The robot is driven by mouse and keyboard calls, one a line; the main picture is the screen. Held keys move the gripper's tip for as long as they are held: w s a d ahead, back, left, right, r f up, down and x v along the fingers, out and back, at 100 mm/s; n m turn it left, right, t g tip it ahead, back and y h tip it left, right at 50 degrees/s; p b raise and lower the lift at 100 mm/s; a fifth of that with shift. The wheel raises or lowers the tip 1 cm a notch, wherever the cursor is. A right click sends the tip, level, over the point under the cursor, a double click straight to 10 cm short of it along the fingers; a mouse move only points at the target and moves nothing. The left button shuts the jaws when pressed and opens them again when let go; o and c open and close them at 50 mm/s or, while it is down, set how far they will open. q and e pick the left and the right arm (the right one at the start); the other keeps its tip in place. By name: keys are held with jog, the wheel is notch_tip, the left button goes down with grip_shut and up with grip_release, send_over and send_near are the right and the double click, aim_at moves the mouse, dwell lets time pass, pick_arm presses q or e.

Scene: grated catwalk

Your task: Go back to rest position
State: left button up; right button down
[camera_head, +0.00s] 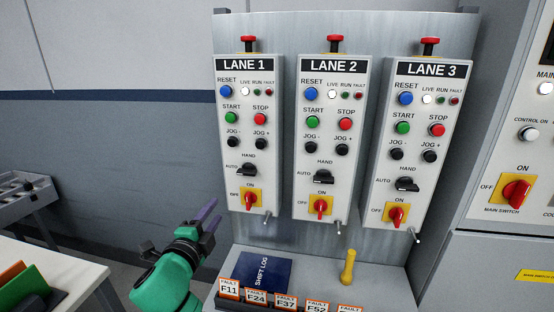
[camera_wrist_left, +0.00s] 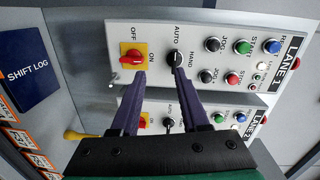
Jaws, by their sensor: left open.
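My left gripper (camera_head: 213,213) has two purple fingers and is open and empty. In the head view it is at the lower left of the LANE 1 panel (camera_head: 236,180), with clear space between the fingertips and the panel's red rotary switch (camera_head: 250,199). In the left wrist view the open fingertips (camera_wrist_left: 159,73) point toward the LANE 1 panel, lined up near its red switch (camera_wrist_left: 134,57) and black HAND/AUTO selector (camera_wrist_left: 177,59). Nothing is between the fingers. My right gripper is not in view.
LANE 2 (camera_head: 321,180) and LANE 3 (camera_head: 401,185) panels stand to the right. Below is a ledge with a blue SHIFT LOG (camera_head: 264,270), several fault cards (camera_head: 286,301) and a yellow-handled object (camera_head: 348,268). A white table (camera_head: 65,268) is at lower left.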

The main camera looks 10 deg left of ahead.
pick_arm(q)
jog(key=s+a+f+n+g+y, duration=0.1)
jog(key=s+f+n+g, duration=0.15)
jog(key=f, duration=0.35)
jog(key=s+a+f+n+g, duration=0.1)
jog(key=s+f+n+g, duration=0.15)
jog(key=f+n, duration=0.2)
jog(key=s+d+f+n+g, duration=0.1)
jog(key=s+f+n+g, duration=0.75)
jog(key=s+f, duration=0.9)
jog(key=s+f+g, duration=0.1)
jog(key=s+f, duration=0.1)
jog(key=f, duration=0.9)
jog(key=s+f+g, duration=0.1)
jog(key=s+f, duration=0.2)
jog(key=f, duration=0.8)
jog(key=s+a+f, duration=0.3)
jog(key=s+f, duration=1)
jog(key=s, duration=0.2)
jog(key=shift+s+m+g+h, duration=0.3)
jog(key=shift+s+m+g, duration=0.05)
jog(key=shift+m, duration=0.1)
jog(key=shift+f, duration=0.1)
